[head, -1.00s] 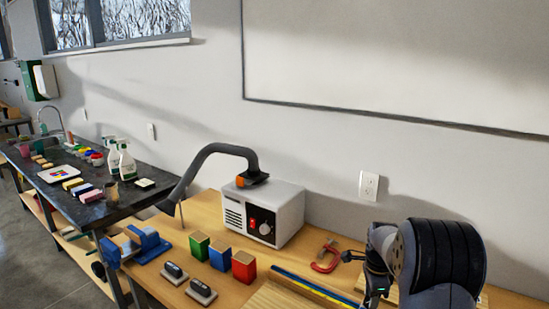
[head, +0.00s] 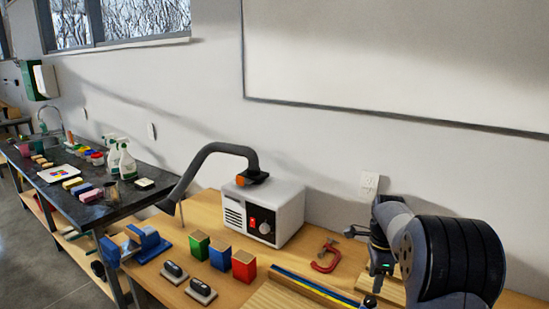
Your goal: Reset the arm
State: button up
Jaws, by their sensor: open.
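My arm is at the lower right of the head view, over the right part of the wooden workbench (head: 215,211). My gripper (head: 376,287) is partly in view at the left side of the arm, pointing down above the bench. Its jaws are open, and I see nothing held in them. The arm's own links hide part of the bench behind them.
A red clamp (head: 327,259) lies just left of my gripper. A white power unit (head: 264,212) with a dark hose (head: 196,165) stands at mid-bench. Red (head: 244,266), blue (head: 220,256) and green (head: 199,244) blocks and a blue vise (head: 140,243) are further left.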

aim_at(371, 299)
notch_tip(371, 299, down, 7)
jog(key=shift+f, duration=0.1)
jog(key=shift+f+n, duration=0.1)
jog(key=shift+n, duration=0.2)
jog(key=n, duration=1.1)
jog(key=shift+n, duration=0.3)
jog(key=n, duration=1.2)
